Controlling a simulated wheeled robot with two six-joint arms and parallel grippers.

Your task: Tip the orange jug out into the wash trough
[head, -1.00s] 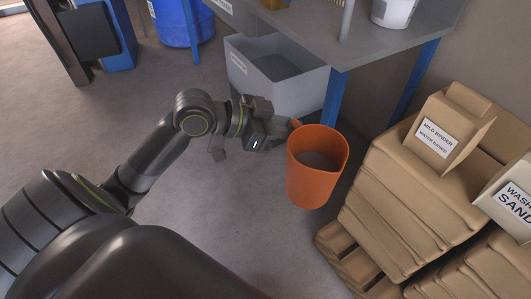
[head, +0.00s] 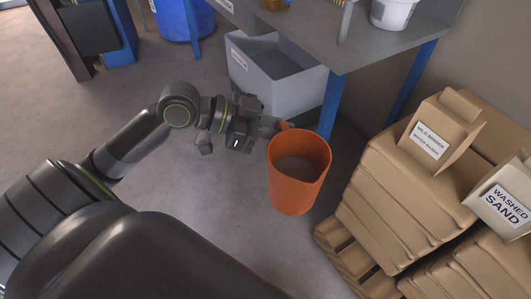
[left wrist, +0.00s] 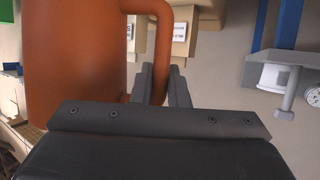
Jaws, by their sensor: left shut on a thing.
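The orange jug (head: 299,184) is upright in the head view, held in the air above the floor, with greyish contents showing inside. My left gripper (head: 270,127) is shut on the jug's handle. In the left wrist view the jug (left wrist: 75,55) fills the left side, and its handle runs down between the fingers (left wrist: 160,83). A grey open-topped trough (head: 275,85) stands on the floor under the bench, behind and left of the jug; it looks to be the wash trough, but its label is too small to read. My right gripper is not in view.
The bench (head: 375,45) overhangs part of the trough, and its blue leg (head: 331,103) stands at the trough's right. Stacked sacks (head: 400,195) on a pallet are right of the jug. A blue drum (head: 183,18) stands at the back. Floor left of the trough is clear.

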